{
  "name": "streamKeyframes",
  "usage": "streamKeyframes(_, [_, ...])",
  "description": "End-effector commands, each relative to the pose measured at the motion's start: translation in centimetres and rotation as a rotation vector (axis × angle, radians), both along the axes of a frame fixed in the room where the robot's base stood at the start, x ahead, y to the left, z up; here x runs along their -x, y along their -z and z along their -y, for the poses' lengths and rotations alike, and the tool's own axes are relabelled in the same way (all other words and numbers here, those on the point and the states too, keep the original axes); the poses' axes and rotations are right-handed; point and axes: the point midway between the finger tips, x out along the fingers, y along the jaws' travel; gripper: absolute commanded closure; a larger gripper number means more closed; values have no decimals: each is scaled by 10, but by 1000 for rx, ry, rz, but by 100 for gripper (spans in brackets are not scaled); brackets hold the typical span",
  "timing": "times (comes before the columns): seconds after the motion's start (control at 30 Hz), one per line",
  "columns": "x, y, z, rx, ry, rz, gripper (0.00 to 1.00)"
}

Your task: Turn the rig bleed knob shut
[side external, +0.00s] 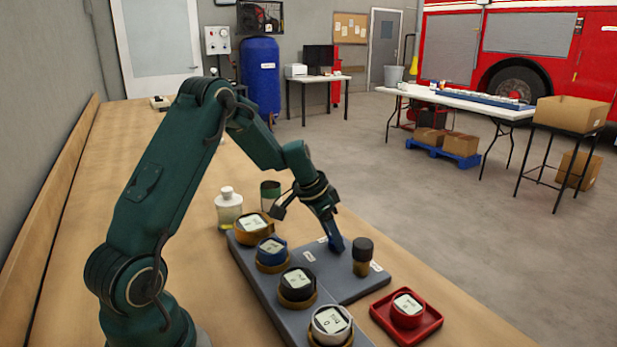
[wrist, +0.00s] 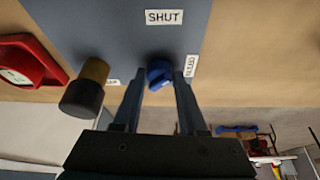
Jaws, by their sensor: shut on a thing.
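The bleed knob (wrist: 159,74) is a small blue knob on the grey rig plate (wrist: 110,30). My gripper (wrist: 160,82) is shut on it, one finger on each side, in the wrist view. A white SHUT label (wrist: 164,17) lies on the plate beyond the knob. A second label (wrist: 191,66), set sideways, is just right of it, and a third is partly hidden by the left finger. The knob's pointing direction is hard to tell. In the side view my gripper (side external: 335,242) reaches down to the plate, largely covering the knob.
A brass post with a black cap (side external: 362,256) stands close beside my gripper. Several dial gauges (side external: 297,285) sit in a row on the rig. A red gauge (side external: 407,310) rests in a red tray (side external: 428,325). A bottle (side external: 228,207) stands behind the rig.

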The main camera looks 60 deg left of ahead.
Motion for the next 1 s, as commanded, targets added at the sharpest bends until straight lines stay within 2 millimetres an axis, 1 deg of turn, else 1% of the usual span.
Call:
streamKeyframes(0.1, [-1, -1, 1, -3, -99, 3, 100])
streamKeyframes(0.6, [-2, -2, 4, -5, -483, 5, 100])
streamKeyframes(1.0, [-3, -2, 5, -3, -714, 6, 100])
